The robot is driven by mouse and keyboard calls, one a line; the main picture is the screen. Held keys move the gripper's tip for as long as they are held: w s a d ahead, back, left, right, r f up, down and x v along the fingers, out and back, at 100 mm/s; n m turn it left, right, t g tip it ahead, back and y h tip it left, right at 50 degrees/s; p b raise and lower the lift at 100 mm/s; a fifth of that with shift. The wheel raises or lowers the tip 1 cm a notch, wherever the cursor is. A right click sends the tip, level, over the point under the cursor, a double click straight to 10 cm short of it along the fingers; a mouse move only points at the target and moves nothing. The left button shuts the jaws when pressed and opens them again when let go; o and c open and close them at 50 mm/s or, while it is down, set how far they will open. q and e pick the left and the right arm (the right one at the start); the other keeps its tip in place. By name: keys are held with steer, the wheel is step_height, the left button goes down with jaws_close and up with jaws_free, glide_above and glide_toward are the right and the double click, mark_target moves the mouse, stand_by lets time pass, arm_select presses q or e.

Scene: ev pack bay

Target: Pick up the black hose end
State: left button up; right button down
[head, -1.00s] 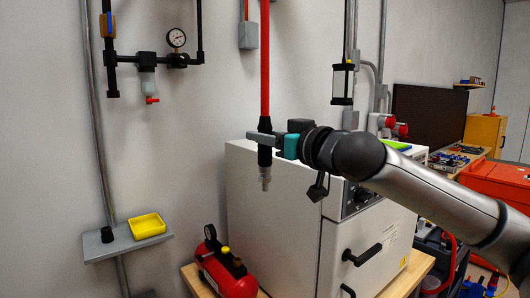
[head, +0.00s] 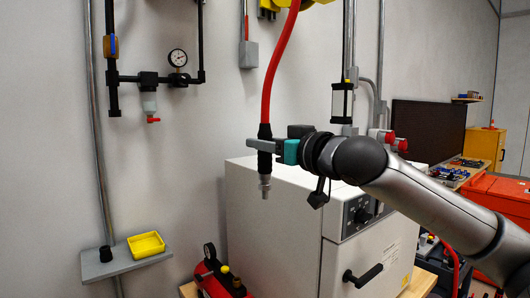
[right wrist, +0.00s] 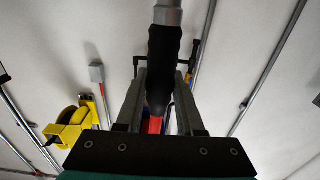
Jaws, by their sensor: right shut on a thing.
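The black hose end (head: 265,152) hangs upright at the bottom of the red hose (head: 280,70), with a grey metal tip below its black sleeve. My right gripper (head: 262,146) is shut on the black sleeve, its arm reaching in from the right. In the right wrist view the black hose end (right wrist: 163,65) sits between the two fingers of my right gripper (right wrist: 160,95), with the grey tip toward the top of the picture. My left gripper is not in view.
A white cabinet (head: 285,215) stands just behind and below the hose end. A red compressor (head: 217,278) is at lower left. A small shelf (head: 100,265) with a yellow tray (head: 146,245) is on the wall. A yellow reel (right wrist: 70,132) shows in the right wrist view.

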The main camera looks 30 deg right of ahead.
step_height(320, 180, up, 17)
steer(key=p, duration=0.5)
steer(key=shift+f, duration=0.1)
steer(key=c, duration=1)
jaws_free()
steer(key=shift+c, duration=0.2)
jaws_close()
